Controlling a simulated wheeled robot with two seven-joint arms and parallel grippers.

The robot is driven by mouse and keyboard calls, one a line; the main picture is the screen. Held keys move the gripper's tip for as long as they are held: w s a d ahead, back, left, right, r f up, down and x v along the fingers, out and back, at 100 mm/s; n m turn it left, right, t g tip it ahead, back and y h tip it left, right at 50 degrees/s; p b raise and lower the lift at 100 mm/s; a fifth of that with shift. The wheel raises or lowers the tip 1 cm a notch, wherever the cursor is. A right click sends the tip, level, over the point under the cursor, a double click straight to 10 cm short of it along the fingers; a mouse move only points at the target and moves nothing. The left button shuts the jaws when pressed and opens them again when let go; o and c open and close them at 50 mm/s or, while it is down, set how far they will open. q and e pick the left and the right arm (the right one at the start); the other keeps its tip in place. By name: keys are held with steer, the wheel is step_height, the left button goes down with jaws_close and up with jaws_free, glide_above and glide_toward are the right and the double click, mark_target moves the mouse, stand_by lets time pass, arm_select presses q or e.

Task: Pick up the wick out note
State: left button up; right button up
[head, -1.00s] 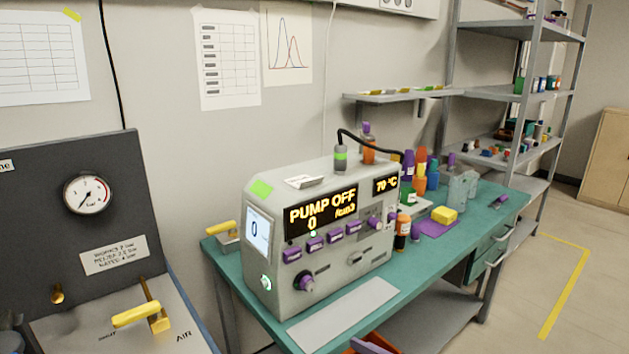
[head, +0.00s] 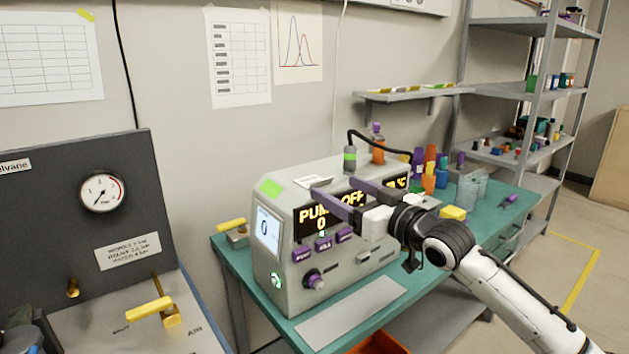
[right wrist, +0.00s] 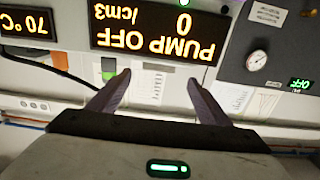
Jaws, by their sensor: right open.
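A small white folded note (head: 313,180) lies on top of the grey pump instrument (head: 268,215), near its front edge; its writing is too small to read. I take it for the wick out note. My right gripper (head: 335,188) is open and empty, its two purple-grey fingers reaching in front of the instrument's upper display and partly covering it. The fingertips are close to the note, but I see no contact. My left gripper is not in view.
A green sticker (head: 270,187) is on the instrument's top left. A grey cylinder with a green band (head: 350,157) and a black cable stand behind the note. Bottles and a yellow block (head: 453,213) are on the green bench at right. A gauge panel (head: 70,200) stands at left.

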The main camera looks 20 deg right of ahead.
mark_target(323, 181)
steer(key=x, duration=0.4)
steer(key=shift+w+f+p, duration=0.1)
steer(key=shift+w+p, duration=0.1)
steer(key=shift+p, duration=0.15)
steer(key=c, duration=1.1)
